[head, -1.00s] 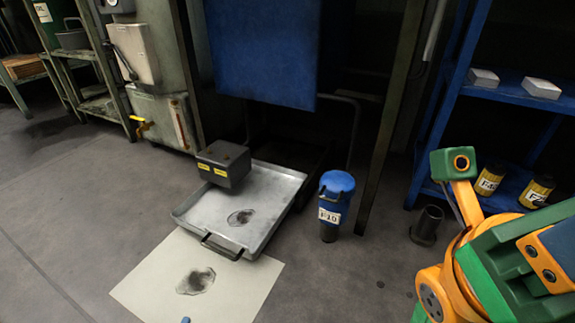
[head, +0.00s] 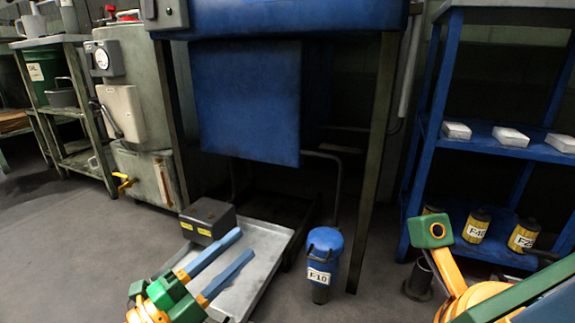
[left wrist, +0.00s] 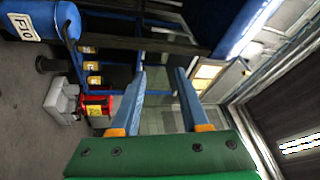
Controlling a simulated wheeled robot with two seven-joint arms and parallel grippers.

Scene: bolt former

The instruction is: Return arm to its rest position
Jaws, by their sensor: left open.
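My left gripper (head: 246,243) is low in the head view, over the metal tray, with its two blue fingers apart and nothing between them. Its open fingers also show in the left wrist view (left wrist: 160,72), with an empty gap between them. A green and orange part of my other arm (head: 470,275) is at the lower right of the head view. The right gripper does not show in either view.
The metal tray (head: 270,240) lies on the floor with a dark box (head: 208,220) at its left edge. A blue canister marked F-10 (head: 322,265) stands right of it. A blue shelf (head: 490,140) holds pale blocks and yellow-labelled canisters. A blue panel (head: 247,100) hangs behind.

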